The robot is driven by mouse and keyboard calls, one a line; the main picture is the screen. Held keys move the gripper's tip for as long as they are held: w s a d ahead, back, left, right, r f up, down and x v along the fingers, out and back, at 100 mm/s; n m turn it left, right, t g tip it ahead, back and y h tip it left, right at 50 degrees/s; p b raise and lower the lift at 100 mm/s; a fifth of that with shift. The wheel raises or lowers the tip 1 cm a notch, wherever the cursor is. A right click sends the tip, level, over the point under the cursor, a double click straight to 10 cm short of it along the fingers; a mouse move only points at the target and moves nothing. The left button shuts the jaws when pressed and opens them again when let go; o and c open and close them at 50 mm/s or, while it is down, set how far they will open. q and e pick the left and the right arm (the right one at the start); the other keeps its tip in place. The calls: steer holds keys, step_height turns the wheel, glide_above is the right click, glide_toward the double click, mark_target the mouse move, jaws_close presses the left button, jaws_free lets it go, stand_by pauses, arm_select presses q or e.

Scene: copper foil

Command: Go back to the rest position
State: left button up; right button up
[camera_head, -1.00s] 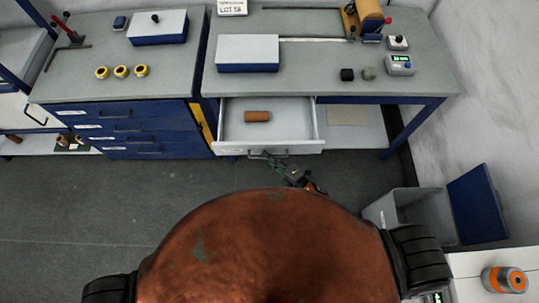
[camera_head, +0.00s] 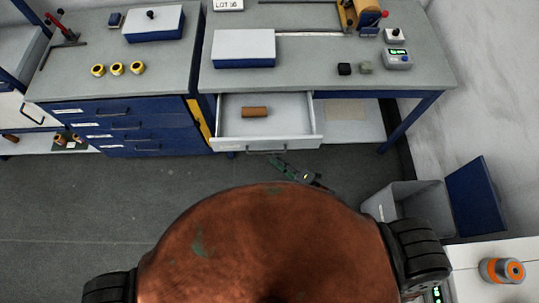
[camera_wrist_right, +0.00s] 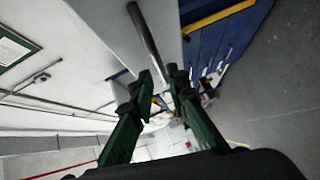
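My right gripper (camera_head: 278,164) is in front of the open drawer (camera_head: 230,129), a little below and to the right of its handle (camera_head: 266,151) in the head view, and apart from it. In the right wrist view its two green fingers (camera_wrist_right: 161,76) stand apart with nothing between them. The dark handle bar (camera_wrist_right: 144,36) lies beyond the fingertips. A copper-coloured roll (camera_head: 255,112) lies in the drawer. My left gripper is not in view.
The workbench (camera_head: 300,80) holds a blue-white box (camera_head: 243,48) and small devices. A blue drawer cabinet (camera_head: 130,133) stands left of the open drawer. A grey bin (camera_head: 405,205) with a blue lid stands at the right. The floor at the left is clear.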

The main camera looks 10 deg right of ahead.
steer(key=shift+v, duration=0.75)
steer(key=s+d+f+m+g+h, duration=0.1)
steer(key=s+d+f+m+h, duration=0.3)
steer(key=f, duration=0.5)
steer(key=s+d+f+m+g+h, duration=0.15)
steer(key=d+f+m, duration=0.25)
steer(key=d+f, duration=0.45)
steer(key=s+d+f+m+g+h, duration=0.1)
steer(key=s+d+f+m+h, duration=0.2)
steer(key=f, duration=0.7)
steer(key=s+d+f+m+g, duration=0.2)
steer(key=s+f, duration=0.3)
steer(key=s, duration=0.5)
steer(key=s+d+f+m+g+h, duration=0.1)
steer(key=s+f+m, duration=0.4)
steer(key=s, duration=0.5)
steer(key=s+d+f+m+g, duration=0.3)
steer(key=s+f, duration=0.4)
steer(key=s, duration=0.3)
steer(key=m+g, duration=0.1)
steer(key=g, duration=0.1)
steer(key=shift+s+d+g, duration=0.2)
steer(key=shift+d+g, duration=0.15)
steer(key=shift+d, duration=0.05)
